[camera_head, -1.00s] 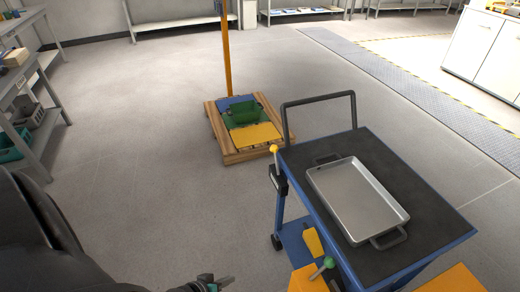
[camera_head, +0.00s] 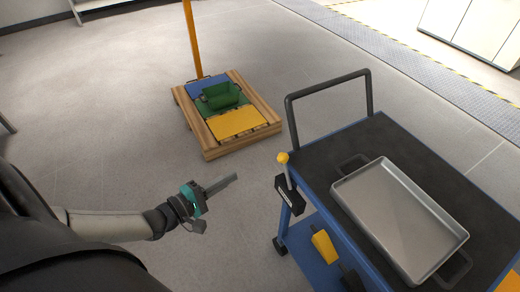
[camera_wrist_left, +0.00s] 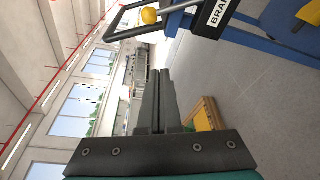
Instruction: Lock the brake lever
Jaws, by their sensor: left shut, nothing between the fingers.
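The brake lever (camera_head: 286,172) stands at the near left corner of the blue cart, a short rod with a yellow knob (camera_head: 283,158) above a dark bracket (camera_head: 289,195). It looks close to upright, tilted slightly. In the left wrist view the yellow knob (camera_wrist_left: 149,15) and part of the lettered bracket (camera_wrist_left: 216,14) show at the top. My left gripper (camera_head: 234,178) is shut and empty, to the left of the lever and apart from it. Its closed fingers also show in the left wrist view (camera_wrist_left: 158,78). My right gripper is not in view.
The blue cart (camera_head: 395,135) has a dark top, a push handle (camera_head: 328,86) and a metal tray (camera_head: 352,212) on it. A yellow object (camera_head: 324,246) is on its lower shelf.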

